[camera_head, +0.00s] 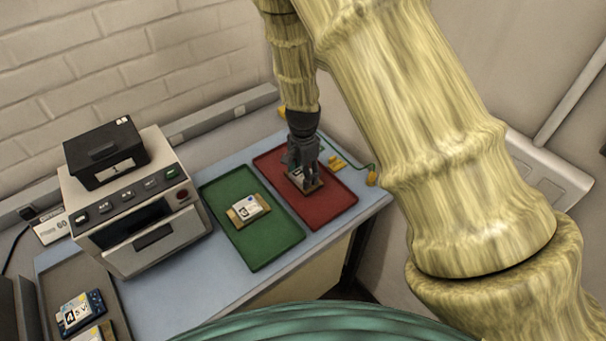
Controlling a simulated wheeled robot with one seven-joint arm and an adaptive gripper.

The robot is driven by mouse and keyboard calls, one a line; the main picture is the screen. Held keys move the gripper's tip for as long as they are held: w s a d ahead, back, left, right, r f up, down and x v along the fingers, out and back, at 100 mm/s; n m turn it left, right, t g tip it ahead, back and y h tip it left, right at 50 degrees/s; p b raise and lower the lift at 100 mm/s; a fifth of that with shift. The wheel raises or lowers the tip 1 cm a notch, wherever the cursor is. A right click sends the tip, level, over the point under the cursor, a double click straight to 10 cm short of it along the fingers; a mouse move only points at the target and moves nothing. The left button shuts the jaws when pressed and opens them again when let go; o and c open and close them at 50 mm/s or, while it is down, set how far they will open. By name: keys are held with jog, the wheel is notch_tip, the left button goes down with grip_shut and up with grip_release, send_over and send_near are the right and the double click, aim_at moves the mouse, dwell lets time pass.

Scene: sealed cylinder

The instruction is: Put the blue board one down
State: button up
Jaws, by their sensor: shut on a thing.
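My gripper (303,172) points down over the red tray (335,205) and is shut on a tan board (312,188) with a white label. The gripper covers much of this board; it is at or just above the tray floor, I cannot tell which. A blue board (79,312) with a white label marked 4 lies in the grey tray (62,276) at the lower left, far from my gripper. Another tan board (248,211) with a white label lies in the green tray (268,247).
A grey machine (150,235) with buttons stands left of the green tray, with a black box (106,153) marked 1 on top. A further tan board (97,333) is cut off at the bottom left. Yellow pieces (338,161) and a green cable lie behind the red tray.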

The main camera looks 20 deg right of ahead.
jog(key=o, duration=0.7)
jog(key=shift+w+f, duration=0.15)
jog(key=shift+f, duration=0.05)
jog(key=o, duration=0.4)
jog(key=shift+o, duration=0.2)
jog(key=shift+r, duration=0.1)
notch_tip(320, 180, up, 12)
jog(key=p, duration=0.7)
